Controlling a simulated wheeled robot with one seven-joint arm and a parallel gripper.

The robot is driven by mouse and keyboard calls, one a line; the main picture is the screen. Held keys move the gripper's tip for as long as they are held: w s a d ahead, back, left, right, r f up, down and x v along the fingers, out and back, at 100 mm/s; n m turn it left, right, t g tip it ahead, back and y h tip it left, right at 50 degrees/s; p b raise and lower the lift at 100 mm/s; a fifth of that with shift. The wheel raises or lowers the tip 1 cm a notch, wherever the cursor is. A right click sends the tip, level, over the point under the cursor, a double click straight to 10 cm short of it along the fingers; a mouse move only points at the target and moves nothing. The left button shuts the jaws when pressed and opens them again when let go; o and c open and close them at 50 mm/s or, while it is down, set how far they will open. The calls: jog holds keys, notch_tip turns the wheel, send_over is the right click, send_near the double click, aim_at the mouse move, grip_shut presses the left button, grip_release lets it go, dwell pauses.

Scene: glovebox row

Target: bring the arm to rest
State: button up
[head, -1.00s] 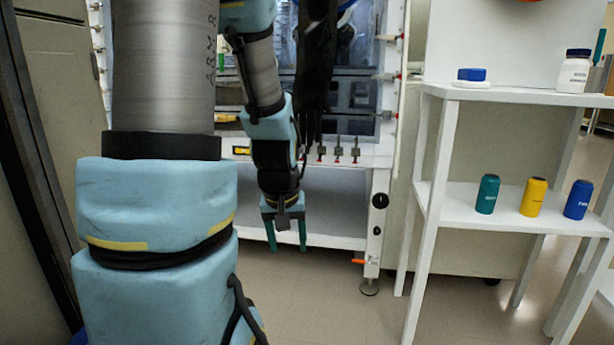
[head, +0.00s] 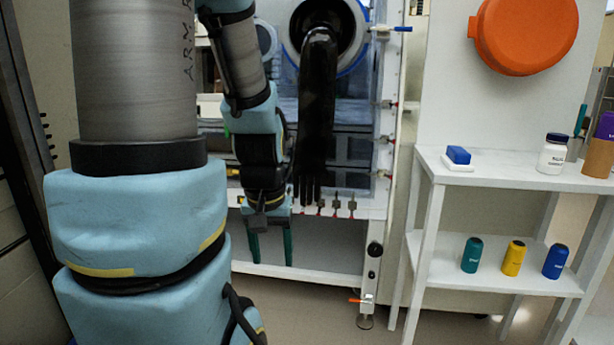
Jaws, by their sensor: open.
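My gripper (head: 271,248) hangs at the end of my blue and grey arm, left of centre in the head view. Its two green fingers point down and stand apart, with nothing between them. It is in front of the glovebox's white frame and lower shelf (head: 318,277). A black glove (head: 316,115) hangs from a round port of the glovebox, just right of my wrist. I cannot tell how far the glove is from my arm.
A white shelf unit (head: 500,172) stands at the right. Its lower shelf holds a teal can (head: 472,254), a yellow can (head: 514,258) and a blue can (head: 556,260). On top are a blue block (head: 458,155) and a white bottle (head: 552,154). An orange round lid (head: 526,32) is above.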

notch_tip(320, 180, up, 18)
jog(key=p, duration=1.5)
jog(key=shift+p, duration=0.35)
